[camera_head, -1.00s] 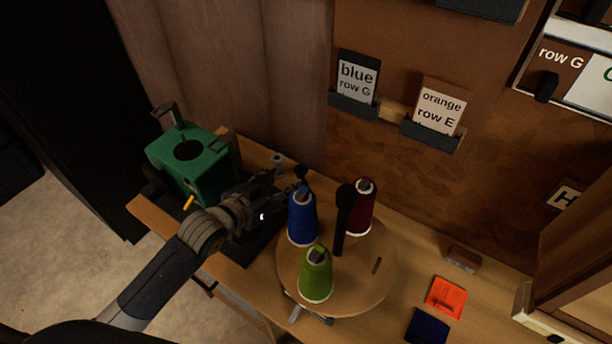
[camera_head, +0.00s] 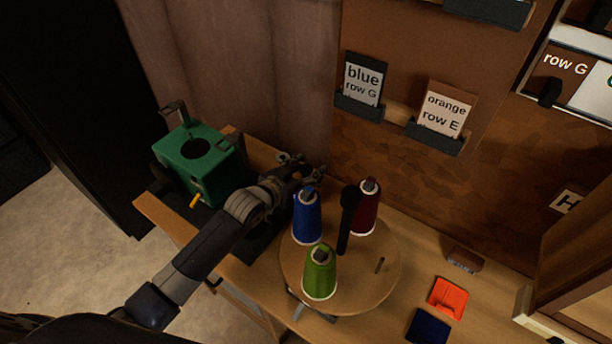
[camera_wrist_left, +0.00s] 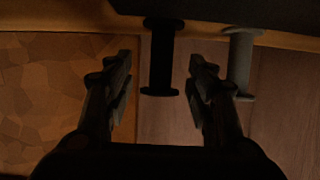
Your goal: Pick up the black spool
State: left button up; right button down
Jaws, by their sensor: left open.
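In the left wrist view the black spool (camera_wrist_left: 161,58) stands between the two fingers of my left gripper (camera_wrist_left: 158,72), with space visible on both sides of it. The gripper is open and not closed on the spool. In the head view my left gripper (camera_head: 303,168) is at the back of the table, behind the blue cone. There the black spool cannot be told apart from the dark gripper. My right gripper is not in view.
A grey spool (camera_wrist_left: 240,64) stands close beside the right-hand finger in the wrist view. A round wooden stand (camera_head: 372,283) holds blue (camera_head: 307,218), green (camera_head: 320,275) and dark red (camera_head: 366,210) cones around a black post (camera_head: 347,220). A green box (camera_head: 200,165) stands left.

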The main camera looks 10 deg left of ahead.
pick_arm(q)
jog(key=c, duration=0.8)
notch_tip(320, 180, up, 10)
jog(key=shift+r, duration=0.1)
